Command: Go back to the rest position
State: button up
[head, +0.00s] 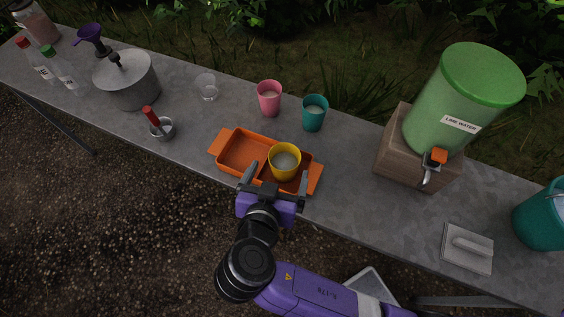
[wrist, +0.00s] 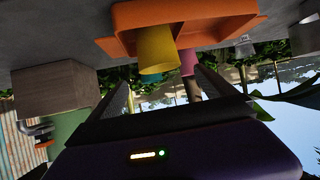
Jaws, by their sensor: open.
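My gripper (head: 275,183) is open, with its two fingers apart at the near edge of the orange tray (head: 236,157). A yellow cup (head: 284,169) stands upright in the tray's right part, just beyond the fingertips. In the wrist view the picture is upside down; the yellow cup (wrist: 156,52) shows in front of my fingers, with the orange tray (wrist: 215,32) behind and around its base. I cannot tell whether a finger touches the cup. Nothing else shows between the fingers.
A pink cup (head: 269,99) and a teal cup (head: 314,113) stand behind the tray. A green lime water dispenser (head: 460,100) on a wooden block (head: 405,158) stands to the right. A metal pot (head: 128,80) and bottles are at left. Free room lies in front of the grey counter (head: 350,210).

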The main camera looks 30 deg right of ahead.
jog(key=shift+s+a+r, duration=0.3)
jog(key=shift+s+a, duration=0.1)
jog(key=shift+s, duration=0.05)
dwell(0.3)
jog(key=w+a+n+t+y, duration=0.3)
jog(key=a+n+t+y, duration=0.1)
jog(key=a+n+y, duration=0.55)
jog(key=s+d+r, duration=0.2)
jog(key=s+d, duration=0.3)
jog(key=s, duration=0.3)
jog(key=s+d+r+t, duration=0.1)
jog(key=s+d+r, duration=0.1)
jog(key=s+d, duration=0.3)
jog(key=s+d+r+h, duration=0.1)
jog(key=s+d+r, duration=0.2)
jog(key=s, duration=0.8)
jog(key=d+m, duration=0.1)
jog(key=d, duration=0.1)
jog(key=shift+s+d+t, duration=0.4)
